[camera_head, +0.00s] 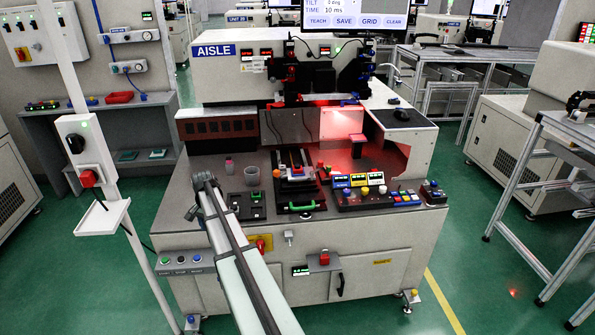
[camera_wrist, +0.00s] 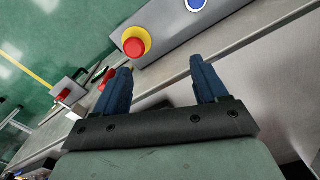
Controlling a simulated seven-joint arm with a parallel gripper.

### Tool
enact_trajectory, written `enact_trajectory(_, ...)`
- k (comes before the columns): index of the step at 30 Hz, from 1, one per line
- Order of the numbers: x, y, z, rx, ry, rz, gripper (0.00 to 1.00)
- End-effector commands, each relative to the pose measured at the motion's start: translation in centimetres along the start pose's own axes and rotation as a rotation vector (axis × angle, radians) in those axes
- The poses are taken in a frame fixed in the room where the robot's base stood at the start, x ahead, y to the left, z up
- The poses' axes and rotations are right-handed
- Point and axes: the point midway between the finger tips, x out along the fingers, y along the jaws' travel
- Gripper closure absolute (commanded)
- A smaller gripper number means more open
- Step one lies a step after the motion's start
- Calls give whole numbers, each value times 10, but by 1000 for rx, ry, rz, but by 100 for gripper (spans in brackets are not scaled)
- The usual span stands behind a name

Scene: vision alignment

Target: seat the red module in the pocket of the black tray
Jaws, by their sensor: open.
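A black tray-like fixture (camera_head: 294,187) with a green handle at its front lies on the middle of the machine's worktop. Small red, blue and pale parts sit at its back. A small red piece (camera_head: 322,170) stands at its right; I cannot tell whether this is the red module. The pocket is too small to make out. My gripper (camera_head: 203,182) is at the left front of the worktop, left of the fixture. In the wrist view its two blue fingers (camera_wrist: 162,82) are apart with nothing between them. Neither tray nor module is recognisable there.
A small black box (camera_head: 247,206) and a grey cup (camera_head: 252,175) stand between my gripper and the fixture. A control panel with several buttons (camera_head: 375,196) is at the right. In the wrist view, a red button on a yellow base (camera_wrist: 135,42) is beyond the fingers.

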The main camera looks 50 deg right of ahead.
Motion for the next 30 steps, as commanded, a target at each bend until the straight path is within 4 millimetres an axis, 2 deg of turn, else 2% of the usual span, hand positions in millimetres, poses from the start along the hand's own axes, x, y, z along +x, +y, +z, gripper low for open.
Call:
enact_trajectory(1, -14, 3, -38, 83, 2, -1, 28)
enact_trajectory(3, -32, 14, -76, 196, 2, -1, 28)
enact_trajectory(8, -77, 49, -162, 453, 2, -1, 28)
enact_trajectory(12, -121, 91, -234, 677, 1, 0, 28)
enact_trajectory(16, -161, 135, -291, 870, 1, 0, 28)
enact_trajectory(18, -180, 157, -315, 957, 0, 2, 28)
enact_trajectory(22, -206, 188, -345, 1078, -1, 3, 28)
enact_trajectory(26, -219, 205, -358, 1140, -1, 3, 28)
enact_trajectory(30, -218, 211, -361, 1158, -1, 4, 28)
